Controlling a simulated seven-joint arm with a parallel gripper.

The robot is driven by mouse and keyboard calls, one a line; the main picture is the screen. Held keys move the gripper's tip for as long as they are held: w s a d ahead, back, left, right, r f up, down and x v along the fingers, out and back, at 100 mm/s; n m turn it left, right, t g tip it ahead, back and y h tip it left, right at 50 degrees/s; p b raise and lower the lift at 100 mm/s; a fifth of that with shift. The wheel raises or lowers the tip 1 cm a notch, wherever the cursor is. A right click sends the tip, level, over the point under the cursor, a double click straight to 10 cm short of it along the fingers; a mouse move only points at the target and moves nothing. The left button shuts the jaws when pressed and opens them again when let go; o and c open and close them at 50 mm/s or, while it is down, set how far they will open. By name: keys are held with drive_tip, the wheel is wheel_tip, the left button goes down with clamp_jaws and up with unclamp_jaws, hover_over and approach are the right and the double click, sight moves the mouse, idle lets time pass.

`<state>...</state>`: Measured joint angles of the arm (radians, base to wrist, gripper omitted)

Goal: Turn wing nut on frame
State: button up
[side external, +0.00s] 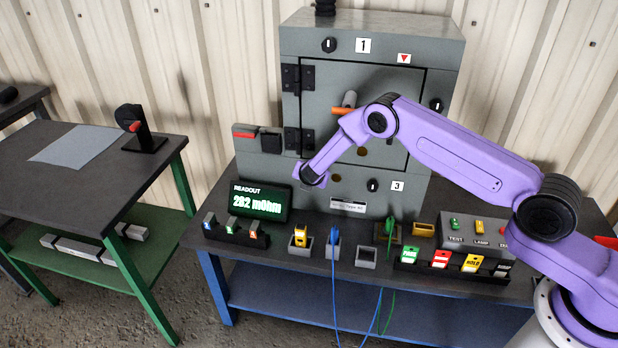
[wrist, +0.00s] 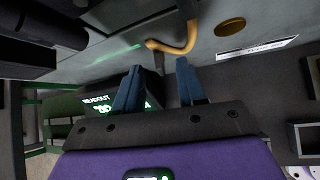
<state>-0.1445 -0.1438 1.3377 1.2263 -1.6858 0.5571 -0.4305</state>
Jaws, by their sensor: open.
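My gripper (wrist: 157,72) is open in the wrist view, with its two blue fingers apart and nothing held between them. A curved brass-coloured piece (wrist: 182,50) is just beyond the fingertips, apart from them as far as I can tell. I cannot tell whether it is the wing nut. The grey enclosure (side external: 448,50) stands at the back of the bench in the side view, with an orange-ended lever (side external: 343,111) on its door. My arm's end is low in front of the enclosure's left side, above the readout. The fingers are not clear there.
The readout box (side external: 262,203) is lit and also shows in the wrist view (wrist: 98,100). Small holders, including a blue-cabled one (side external: 333,250), line the bench front. A button box (side external: 470,235) is at the right. A second table (side external: 85,185) stands left.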

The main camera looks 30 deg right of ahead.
drive_tip(key=shift+x, duration=1.05)
drive_tip(key=shift+w, duration=0.1)
clamp_jaws()
